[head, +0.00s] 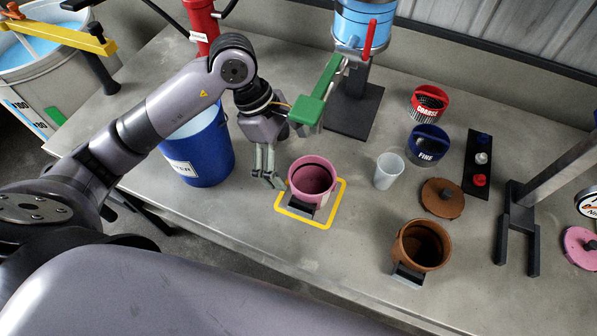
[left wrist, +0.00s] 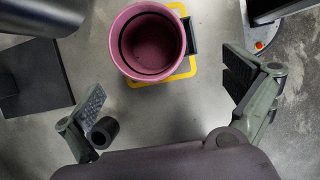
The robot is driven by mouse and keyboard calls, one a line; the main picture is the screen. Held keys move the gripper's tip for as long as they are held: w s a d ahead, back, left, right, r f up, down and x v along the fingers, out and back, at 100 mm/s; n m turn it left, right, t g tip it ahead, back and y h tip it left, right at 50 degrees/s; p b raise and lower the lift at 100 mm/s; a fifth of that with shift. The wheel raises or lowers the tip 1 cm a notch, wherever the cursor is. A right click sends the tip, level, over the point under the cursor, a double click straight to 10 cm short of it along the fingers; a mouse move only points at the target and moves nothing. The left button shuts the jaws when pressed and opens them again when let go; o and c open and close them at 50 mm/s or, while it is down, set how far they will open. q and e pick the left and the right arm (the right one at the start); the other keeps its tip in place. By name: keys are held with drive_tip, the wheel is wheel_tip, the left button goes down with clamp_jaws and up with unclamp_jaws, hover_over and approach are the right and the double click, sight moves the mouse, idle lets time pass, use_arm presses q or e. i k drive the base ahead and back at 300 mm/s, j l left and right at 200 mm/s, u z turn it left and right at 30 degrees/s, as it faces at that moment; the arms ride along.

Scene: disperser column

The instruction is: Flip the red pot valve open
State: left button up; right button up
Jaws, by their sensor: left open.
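A red pot (head: 202,24) stands at the top of the head view, behind my left arm, with a dark lever-like part (head: 229,9) at its upper right. A light blue pot (head: 362,24) hangs on a dark stand, with a red upright handle (head: 370,38) on its front. I cannot tell which part is the red pot's valve. My left gripper (head: 267,180) is open and empty, pointing down just left of a pink cup (head: 313,179). In the left wrist view the open fingers (left wrist: 163,82) flank the cup's near side.
A green block (head: 308,110) on a green bar is close to my left wrist. A blue bucket (head: 205,155) stands left of the gripper. A white cup (head: 388,170), brown pot (head: 421,246), and COARSE (head: 429,102) and FINE (head: 428,146) containers stand to the right.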

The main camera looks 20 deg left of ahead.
sight(364, 61)
drive_tip(key=k, duration=1.5)
